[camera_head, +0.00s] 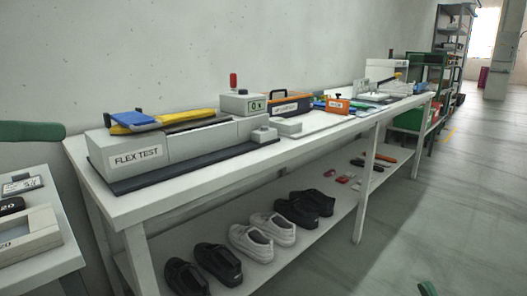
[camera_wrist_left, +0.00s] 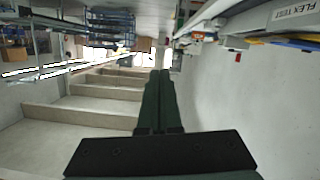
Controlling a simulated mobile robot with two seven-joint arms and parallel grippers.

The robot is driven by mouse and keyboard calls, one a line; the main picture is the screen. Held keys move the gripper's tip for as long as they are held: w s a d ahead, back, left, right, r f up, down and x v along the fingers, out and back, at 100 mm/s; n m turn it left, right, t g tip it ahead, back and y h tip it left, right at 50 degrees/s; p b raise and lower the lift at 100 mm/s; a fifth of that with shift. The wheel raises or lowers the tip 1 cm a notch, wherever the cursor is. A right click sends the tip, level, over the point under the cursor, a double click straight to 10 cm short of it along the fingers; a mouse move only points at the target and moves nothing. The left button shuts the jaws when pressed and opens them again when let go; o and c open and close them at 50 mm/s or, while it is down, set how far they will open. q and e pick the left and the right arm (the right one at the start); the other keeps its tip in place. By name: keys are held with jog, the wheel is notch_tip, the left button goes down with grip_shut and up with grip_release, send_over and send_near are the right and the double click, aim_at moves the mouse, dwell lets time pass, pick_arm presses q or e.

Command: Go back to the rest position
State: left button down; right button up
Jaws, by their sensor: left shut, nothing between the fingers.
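My left gripper (camera_head: 58,132) reaches in from the left edge of the head view, dark green, above the small white table. In the left wrist view its two long fingers (camera_wrist_left: 160,78) lie together with nothing between them. It is clear of the workbench and touches nothing that I can see. A small dark green piece at the bottom right of the head view (camera_head: 427,288) appears to be the tip of my right gripper; most of it is cut off, so its jaws cannot be judged.
A long white workbench (camera_head: 150,205) holds a flex test machine (camera_head: 140,160), a control box (camera_head: 243,103) and an orange box (camera_head: 337,105). Several shoes (camera_head: 250,240) stand on its lower shelf. A white table (camera_head: 45,262) is at the left. The grey floor (camera_head: 470,190) at the right is clear.

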pick_arm(q)
jog(key=s+d+f+n+g+h, duration=0.3)
jog(key=d+f+n+g+h, duration=1)
jog(key=n, duration=0.8)
jog(key=w+a+f+m+t+y+p, duration=0.2)
jog(key=w+f+m+t+y+p, duration=0.3)
jog(key=m+t+y+p, duration=0.35)
jog(key=w+a+f+m+t+y+p, duration=0.2)
jog(key=w+f+m+t+y+p, duration=0.3)
jog(key=m+t+y, duration=0.55)
pick_arm(e)
jog(key=w+d+f+m+g+h+p, duration=0.3)
jog(key=w+f+m+g+h+p, duration=0.3)
jog(key=h, duration=0.4)
pick_arm(q)
jog(key=s+a+f+n+g+y+p, duration=0.2)
jog(key=s+f+g+p, duration=0.6)
jog(key=p, duration=0.5)
notch_tip(320, 180, down, 4)
jog(key=shift+s+a+r, duration=0.1)
jog(key=shift+s+a, duration=0.2)
jog(key=shift+s, duration=0.9)
pick_arm(e)
jog(key=s+d+f+m+g+h, duration=0.1)
jog(key=s+f+m+g+h, duration=0.2)
jog(key=s+f+g, duration=0.3)
notch_tip(320, 180, down, 3)
jog(key=shift+s+d+r+m+g, duration=0.15)
jog(key=shift+s+d+m+g, duration=0.2)
jog(key=shift+s, duration=0.75)
